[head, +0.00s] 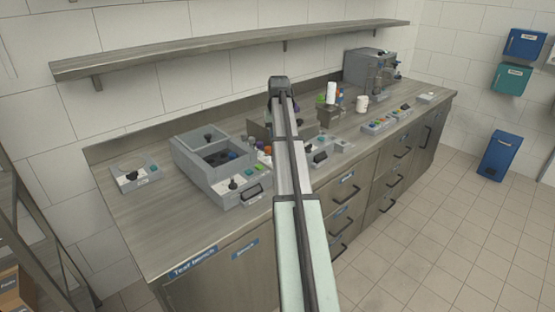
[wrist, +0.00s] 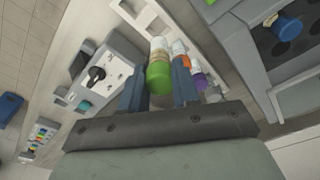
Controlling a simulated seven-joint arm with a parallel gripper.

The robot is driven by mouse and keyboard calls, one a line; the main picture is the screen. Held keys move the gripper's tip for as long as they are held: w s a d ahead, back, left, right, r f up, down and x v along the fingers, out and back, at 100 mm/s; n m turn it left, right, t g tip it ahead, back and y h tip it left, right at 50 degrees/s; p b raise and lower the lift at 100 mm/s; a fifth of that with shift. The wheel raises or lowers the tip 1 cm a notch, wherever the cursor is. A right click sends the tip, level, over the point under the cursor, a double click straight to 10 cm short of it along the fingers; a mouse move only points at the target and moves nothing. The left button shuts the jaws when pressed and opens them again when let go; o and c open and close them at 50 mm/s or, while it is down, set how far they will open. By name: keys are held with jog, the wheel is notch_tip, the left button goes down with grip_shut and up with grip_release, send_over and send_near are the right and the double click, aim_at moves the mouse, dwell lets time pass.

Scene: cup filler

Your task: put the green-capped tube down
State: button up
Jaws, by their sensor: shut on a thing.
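In the wrist view, my gripper (wrist: 158,88) is shut on the green-capped tube (wrist: 159,73), with a blue finger on each side of it. The green cap faces the camera and its pale body points away. Right beside it are an orange-capped tube (wrist: 180,48) and a tube with a purple part (wrist: 199,80). Whether the held tube touches them or anything beneath it, I cannot tell. In the head view, my arm hides the gripper and the held tube.
A grey machine (head: 217,172) with a dark well stands left of my arm. A small control box with a black knob (wrist: 96,73) shows in the wrist view. A blue-capped item (wrist: 286,27) sits in the dark well. Bare bench (head: 150,220) lies at the front left.

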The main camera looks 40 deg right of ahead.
jog(key=shift+f, duration=3.75)
jog(key=shift+f, duration=0.1)
jog(key=o, duration=1)
jog(key=shift+o, duration=0.2)
notch_tip(320, 180, up, 12)
jog(key=s, duration=0.1)
jog(key=shift+a, duration=0.45)
jog(key=shift+s, duration=0.1)
